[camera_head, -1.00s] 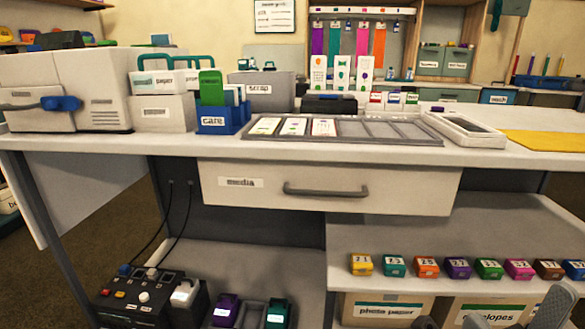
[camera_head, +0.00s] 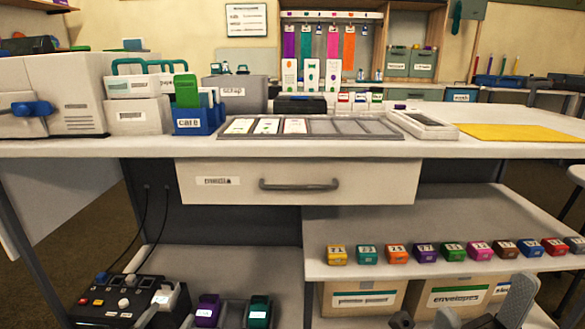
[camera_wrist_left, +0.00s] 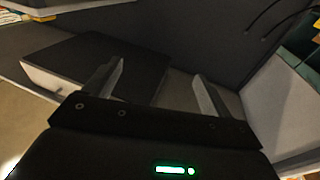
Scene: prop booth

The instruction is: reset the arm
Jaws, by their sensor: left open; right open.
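My left gripper (camera_wrist_left: 158,75) shows in the left wrist view with its two pale grey fingers spread apart and nothing between them. A dark panel fills the space beyond the fingers.
The white workbench (camera_head: 330,150) spans the view, with a shut drawer (camera_head: 300,183) below its top. Several numbered blocks line the lower shelf (camera_head: 400,222). A black control box (camera_head: 110,300) and cartridges stand low left. Cardboard boxes (camera_head: 455,295) sit under the shelf.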

